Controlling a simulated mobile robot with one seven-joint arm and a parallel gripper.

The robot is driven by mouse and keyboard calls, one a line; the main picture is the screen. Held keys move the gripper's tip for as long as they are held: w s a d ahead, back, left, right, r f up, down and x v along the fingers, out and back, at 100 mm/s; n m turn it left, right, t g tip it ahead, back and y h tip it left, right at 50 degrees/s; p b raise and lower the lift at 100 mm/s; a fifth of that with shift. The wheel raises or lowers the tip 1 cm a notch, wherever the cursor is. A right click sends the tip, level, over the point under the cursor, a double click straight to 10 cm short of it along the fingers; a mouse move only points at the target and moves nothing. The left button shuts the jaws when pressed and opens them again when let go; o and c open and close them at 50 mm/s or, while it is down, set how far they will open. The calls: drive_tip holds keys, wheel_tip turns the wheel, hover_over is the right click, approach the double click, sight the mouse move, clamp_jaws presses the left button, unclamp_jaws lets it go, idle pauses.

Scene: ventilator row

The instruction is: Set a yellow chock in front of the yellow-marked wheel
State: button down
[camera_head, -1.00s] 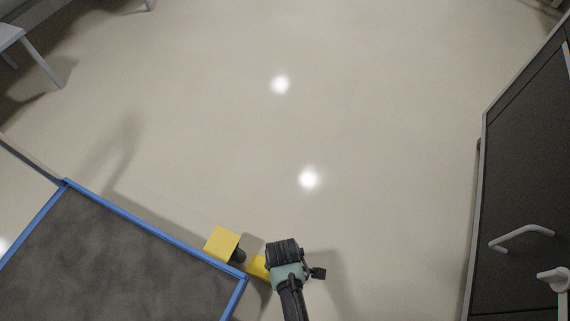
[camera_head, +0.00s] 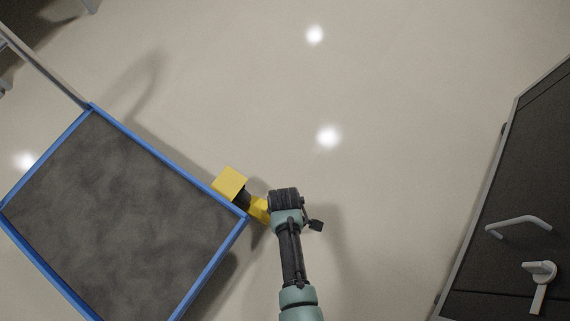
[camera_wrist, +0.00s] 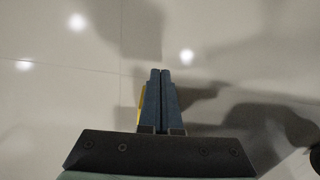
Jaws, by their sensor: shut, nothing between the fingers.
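A blue-rimmed cart (camera_head: 172,157) with a dark grey top stands at the left in the head view. A square yellow marker (camera_head: 230,181) shows at its near right corner, with a dark wheel (camera_head: 243,199) partly visible below it. A yellow chock (camera_head: 258,207) lies on the floor beside that wheel, partly hidden by my wrist; I cannot tell whether it touches the wheel. My gripper (camera_wrist: 161,72) points down just right of the chock, its blue fingers together and empty. A yellow sliver (camera_wrist: 141,100) shows beside the left finger in the wrist view.
A dark cabinet (camera_head: 530,190) with grey handles stands at the right. The pale floor (camera_head: 400,120) between it and the cart is clear. A grey rail (camera_head: 45,65) runs from the cart's far corner toward the upper left.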

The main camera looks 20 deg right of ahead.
wheel_tip(320, 180, up, 10)
drive_tip(key=p, duration=0.7)
drive_tip(key=shift+s+d+p, duration=0.25)
drive_tip(key=shift+s+p, duration=0.05)
drive_tip(key=shift+p, duration=0.1)
